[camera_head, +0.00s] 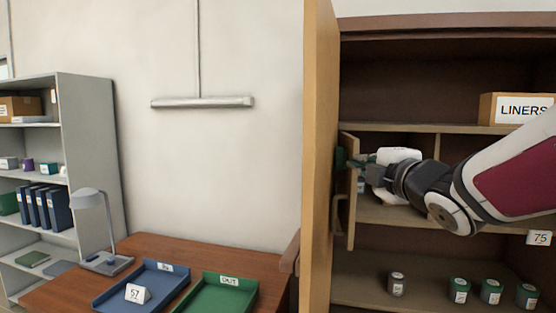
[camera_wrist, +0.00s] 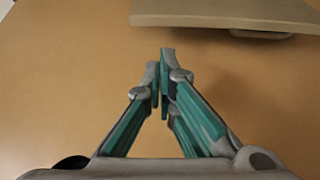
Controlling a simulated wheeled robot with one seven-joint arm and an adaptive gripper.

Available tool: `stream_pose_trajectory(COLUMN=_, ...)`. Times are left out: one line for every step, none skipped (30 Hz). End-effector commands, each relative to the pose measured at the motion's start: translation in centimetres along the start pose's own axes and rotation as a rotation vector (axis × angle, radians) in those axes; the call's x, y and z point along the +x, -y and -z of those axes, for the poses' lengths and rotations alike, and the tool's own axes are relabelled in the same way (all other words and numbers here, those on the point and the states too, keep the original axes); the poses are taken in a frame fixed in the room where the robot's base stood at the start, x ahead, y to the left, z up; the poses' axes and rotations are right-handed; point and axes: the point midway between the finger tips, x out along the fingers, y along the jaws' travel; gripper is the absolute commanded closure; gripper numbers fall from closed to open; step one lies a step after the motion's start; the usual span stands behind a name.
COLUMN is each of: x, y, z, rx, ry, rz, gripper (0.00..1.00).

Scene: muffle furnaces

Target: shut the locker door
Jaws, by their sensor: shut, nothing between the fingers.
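A small wooden locker door (camera_head: 351,215) stands swung open at the left of the cabinet's middle compartment, seen nearly edge-on in the head view. Its curved handle (camera_head: 338,214) is on its left side. In the wrist view, a panel with a handle (camera_wrist: 262,35) shows at the top. My gripper (camera_head: 341,158) is at the upper part of the small door, partly hidden there; whether it touches is unclear. In the wrist view my gripper (camera_wrist: 162,85) has its green fingers together, empty, before a broad tan surface (camera_wrist: 60,80).
The tall outer cabinet door (camera_head: 318,150) stands open just left of my gripper. A liners box (camera_head: 508,108) sits on the upper shelf, and several jars (camera_head: 459,290) stand below. A desk with blue (camera_head: 140,290) and green (camera_head: 215,295) trays is at lower left.

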Motion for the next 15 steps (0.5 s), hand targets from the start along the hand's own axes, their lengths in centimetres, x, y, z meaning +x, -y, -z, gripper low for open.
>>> stream_pose_trajectory(x=1.0, y=0.1, z=-0.1, rx=0.003, ry=0.000, rz=0.002, gripper=1.00)
stream_pose_trajectory(x=1.6, y=0.1, z=-0.1, rx=0.003, ry=0.000, rz=0.003, gripper=1.00)
stream_pose_trajectory(x=2.3, y=0.1, z=-0.1, rx=0.003, ry=0.000, rz=0.002, gripper=1.00)
stream_pose_trajectory(x=2.8, y=0.1, z=-0.1, rx=0.004, ry=0.000, rz=0.002, gripper=1.00)
stream_pose_trajectory(x=3.4, y=0.1, z=-0.1, rx=0.003, ry=0.000, rz=0.002, gripper=1.00)
stream_pose_trajectory(x=4.0, y=0.1, z=0.0, rx=0.004, ry=0.000, rz=0.002, gripper=1.00)
stream_pose_trajectory(x=4.5, y=0.1, z=-0.1, rx=0.004, ry=0.000, rz=0.002, gripper=1.00)
stream_pose_trajectory(x=4.9, y=0.1, z=-0.1, rx=0.003, ry=0.001, rz=0.002, gripper=1.00)
stream_pose_trajectory(x=5.5, y=0.1, z=-0.1, rx=0.004, ry=0.002, rz=0.002, gripper=1.00)
stream_pose_trajectory(x=5.8, y=0.1, z=-0.1, rx=0.004, ry=0.001, rz=0.002, gripper=1.00)
stream_pose_trajectory(x=6.1, y=0.1, z=0.0, rx=0.003, ry=0.001, rz=0.002, gripper=1.00)
stream_pose_trajectory(x=6.5, y=0.1, z=0.0, rx=0.003, ry=0.001, rz=0.002, gripper=1.00)
stream_pose_trajectory(x=6.8, y=0.0, z=-0.1, rx=0.003, ry=0.002, rz=0.001, gripper=1.00)
stream_pose_trajectory(x=6.9, y=0.0, z=-0.1, rx=0.003, ry=0.002, rz=0.001, gripper=1.00)
stream_pose_trajectory(x=7.1, y=0.0, z=-0.1, rx=0.003, ry=0.002, rz=0.001, gripper=1.00)
